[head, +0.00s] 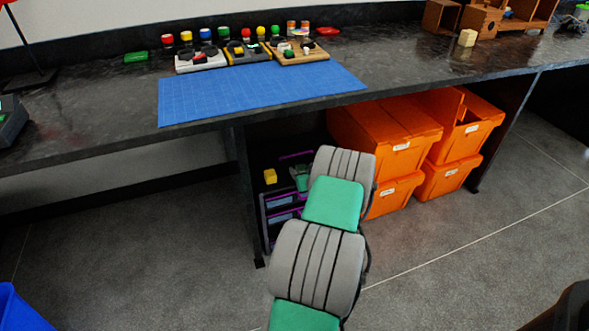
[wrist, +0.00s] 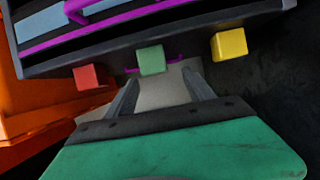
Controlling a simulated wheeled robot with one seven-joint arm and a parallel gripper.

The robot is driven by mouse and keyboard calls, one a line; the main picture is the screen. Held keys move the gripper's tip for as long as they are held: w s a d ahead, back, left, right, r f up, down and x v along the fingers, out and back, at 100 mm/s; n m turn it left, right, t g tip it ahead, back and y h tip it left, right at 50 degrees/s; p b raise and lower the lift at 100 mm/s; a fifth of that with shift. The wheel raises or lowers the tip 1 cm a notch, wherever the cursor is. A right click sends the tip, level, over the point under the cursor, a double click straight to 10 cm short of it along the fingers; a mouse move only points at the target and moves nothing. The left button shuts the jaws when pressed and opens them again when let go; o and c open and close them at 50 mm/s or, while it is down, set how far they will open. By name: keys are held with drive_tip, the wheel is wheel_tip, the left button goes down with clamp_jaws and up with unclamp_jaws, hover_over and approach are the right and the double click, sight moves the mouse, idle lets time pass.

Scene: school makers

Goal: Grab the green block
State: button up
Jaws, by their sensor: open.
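The green block (wrist: 150,60) shows in the wrist view at the edge of a dark drawer unit (wrist: 45,68). A red block (wrist: 90,76) is left of it and a yellow block (wrist: 229,44) is right of it. My gripper (wrist: 161,80) is open, and its two fingers point toward the green block. The block appears just beyond the fingertips; I cannot tell the exact gap. In the head view the yellow block (head: 270,176) sits on the drawer unit (head: 281,213) under the counter. My arm hides much of that area, and the green block is not clearly distinguishable there.
Orange bins (head: 385,135) stand right of the drawer unit. The dark counter (head: 420,68) overhangs the area, with a blue mat (head: 260,92) and small electronic boards on top. Dark counter supports stand nearby. The floor (head: 455,235) in front is mostly clear.

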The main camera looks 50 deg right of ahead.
sight(301, 166)
drive_tip(key=b+x, duration=0.1)
drive_tip(key=x, duration=0.1)
drive_tip(key=b+x, duration=0.1)
drive_tip(key=x, duration=0.1)
drive_tip(key=b+x, duration=0.1)
drive_tip(key=x, duration=0.1)
drive_tip(key=shift+d+f, duration=0.35)
drive_tip(key=shift+f, duration=0.05)
drive_tip(key=shift+w+d, duration=0.15)
drive_tip(key=shift+w, duration=0.05)
clamp_jaws()
drive_tip(key=shift+r, duration=0.1)
